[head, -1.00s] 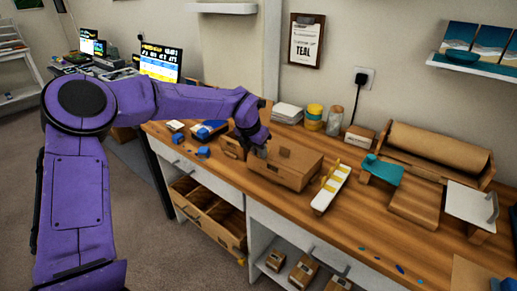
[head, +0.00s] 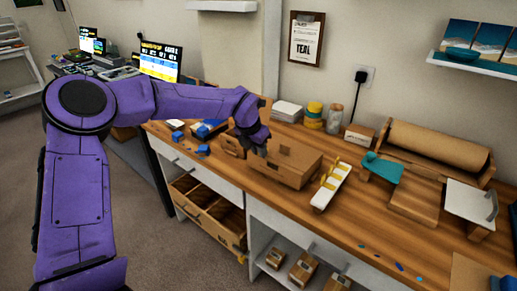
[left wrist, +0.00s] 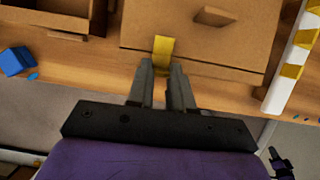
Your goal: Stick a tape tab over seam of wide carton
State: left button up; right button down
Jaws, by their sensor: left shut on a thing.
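The wide carton (head: 292,163) is a closed brown box on the wooden bench; it also shows at the top of the left wrist view (left wrist: 235,42). My left gripper (head: 260,148) is at the carton's left part, in front of it. In the left wrist view its fingers (left wrist: 163,72) are shut on a yellow tape tab (left wrist: 163,47). The tab stands out beyond the fingertips and overlaps the carton in the picture; I cannot tell whether it touches.
A white strip with yellow tabs (head: 331,186) lies right of the carton. A smaller open brown box (head: 231,146) is at its left. Blue pieces (head: 203,149) lie further left. A teal tool (head: 382,167) and a paper roll (head: 437,151) are at the right.

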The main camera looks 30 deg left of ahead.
pick_arm(q)
jog(key=shift+f, duration=0.25)
dwell(0.3)
grip_shut()
jog(key=o, duration=0.9)
grip_release()
jog(key=shift+c, duration=0.2)
notch_tip(320, 180, up, 8)
jog(key=p, duration=0.6)
